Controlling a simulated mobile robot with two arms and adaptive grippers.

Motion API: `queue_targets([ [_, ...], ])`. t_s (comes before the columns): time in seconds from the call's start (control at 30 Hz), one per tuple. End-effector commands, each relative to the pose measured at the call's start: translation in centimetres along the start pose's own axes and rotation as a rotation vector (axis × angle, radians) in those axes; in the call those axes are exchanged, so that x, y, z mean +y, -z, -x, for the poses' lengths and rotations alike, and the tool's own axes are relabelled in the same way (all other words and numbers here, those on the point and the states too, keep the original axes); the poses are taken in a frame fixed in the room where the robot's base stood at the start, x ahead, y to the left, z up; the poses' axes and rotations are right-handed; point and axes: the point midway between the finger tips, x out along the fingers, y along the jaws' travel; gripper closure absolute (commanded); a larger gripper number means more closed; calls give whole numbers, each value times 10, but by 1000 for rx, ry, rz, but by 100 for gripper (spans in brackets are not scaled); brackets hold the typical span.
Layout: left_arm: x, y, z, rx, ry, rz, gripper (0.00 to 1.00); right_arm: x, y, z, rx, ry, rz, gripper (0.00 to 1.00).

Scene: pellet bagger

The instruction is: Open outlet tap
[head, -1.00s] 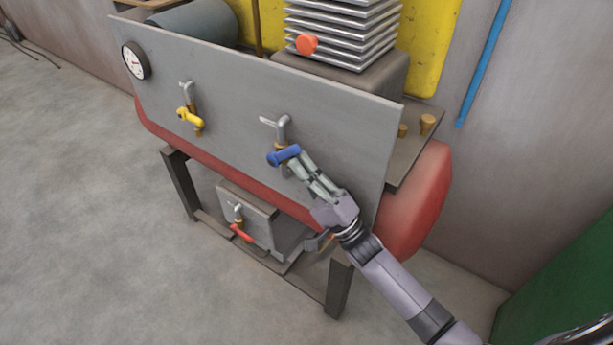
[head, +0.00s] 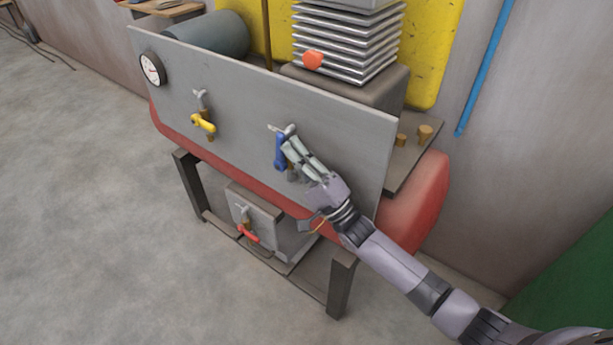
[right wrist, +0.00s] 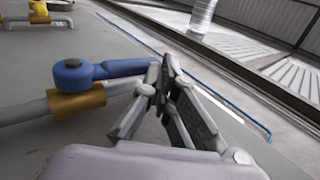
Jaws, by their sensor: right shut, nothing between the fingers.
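Three taps show in the head view: one with a blue handle (head: 280,152) and one with a yellow handle (head: 204,123) on the grey panel (head: 235,85), and one with a red handle (head: 248,233) on a lower box. I cannot tell by a label which is the outlet tap. The blue handle hangs steeply along its pipe. My right gripper (head: 291,143) is shut, its fingertips beside the blue handle. In the right wrist view the fingertips (right wrist: 164,70) are at the free end of the blue handle (right wrist: 105,69), above a brass fitting (right wrist: 77,101). My left gripper is out of view.
A round gauge (head: 152,68) sits at the panel's left end. A red tank (head: 413,208) lies behind the panel, and a finned block (head: 345,45) with an orange knob (head: 312,60) stands above.

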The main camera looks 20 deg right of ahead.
Motion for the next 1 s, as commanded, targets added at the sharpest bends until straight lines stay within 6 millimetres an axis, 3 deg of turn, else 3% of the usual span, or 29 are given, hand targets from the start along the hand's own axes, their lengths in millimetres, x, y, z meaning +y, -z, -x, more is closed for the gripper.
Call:
queue_targets([
  [0.77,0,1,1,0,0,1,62,1,0,-7,0,0,1,100],
  [1.0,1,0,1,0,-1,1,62,2,0,12,1,-4,0,100],
])
